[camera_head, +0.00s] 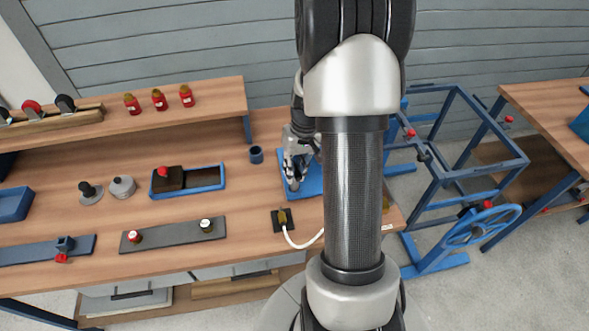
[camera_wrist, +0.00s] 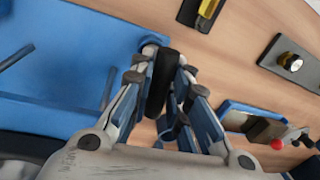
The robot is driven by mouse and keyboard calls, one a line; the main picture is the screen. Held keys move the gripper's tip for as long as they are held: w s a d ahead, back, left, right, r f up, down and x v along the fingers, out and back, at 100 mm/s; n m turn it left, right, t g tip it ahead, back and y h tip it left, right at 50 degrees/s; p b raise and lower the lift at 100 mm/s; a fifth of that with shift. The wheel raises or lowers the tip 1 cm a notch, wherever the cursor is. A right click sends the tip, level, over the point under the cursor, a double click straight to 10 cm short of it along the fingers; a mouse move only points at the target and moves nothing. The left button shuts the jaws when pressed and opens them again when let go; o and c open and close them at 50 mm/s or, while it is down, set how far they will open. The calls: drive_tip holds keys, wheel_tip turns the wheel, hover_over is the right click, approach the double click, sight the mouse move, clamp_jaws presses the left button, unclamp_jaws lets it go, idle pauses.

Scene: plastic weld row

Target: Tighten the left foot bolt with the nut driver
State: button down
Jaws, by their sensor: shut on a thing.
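My gripper (camera_wrist: 163,85) is shut on a black, rounded handle (camera_wrist: 160,88), which appears to be the nut driver's; its working end is not clear. In the head view my gripper (camera_head: 297,170) is low over the blue plate (camera_head: 311,188) on the wooden bench, and my arm hides part of that plate. In the wrist view the blue plate (camera_wrist: 55,50) fills the left side, with the held handle near its right edge. I cannot make out the left foot bolt; whether the tool touches one is hidden.
A blue cup (camera_head: 256,154) stands left of the plate. A black pad with a yellow piece (camera_head: 283,218) and white cable lies in front. A blue tray (camera_head: 205,187), a grey strip with knobs (camera_head: 170,235) and red bottles (camera_head: 159,99) are further left. A blue frame (camera_head: 450,165) stands right.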

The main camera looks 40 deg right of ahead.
drive_tip(key=shift+f+b, duration=0.6)
drive_tip(key=shift+f, duration=0.35)
idle(1.1)
idle(0.3)
drive_tip(key=m+p, duration=0.1)
drive_tip(key=m, duration=0.2)
drive_tip(key=shift+r+m, duration=0.15)
drive_tip(key=shift+m, duration=0.25)
drive_tip(key=m+p, duration=0.1)
drive_tip(key=m, duration=0.1)
drive_tip(key=m+p, duration=0.2)
drive_tip(key=m, duration=0.1)
drive_tip(key=shift+r+t+h, duration=0.1)
drive_tip(key=shift+t+h, duration=0.2)
drive_tip(key=shift+h, duration=0.1)
drive_tip(key=shift+w+f+m, duration=0.1)
drive_tip(key=shift+f+m, duration=0.1)
drive_tip(key=shift+m, duration=0.1)
drive_tip(key=shift+r+p, duration=2.05)
drive_tip(key=shift+r, duration=0.45)
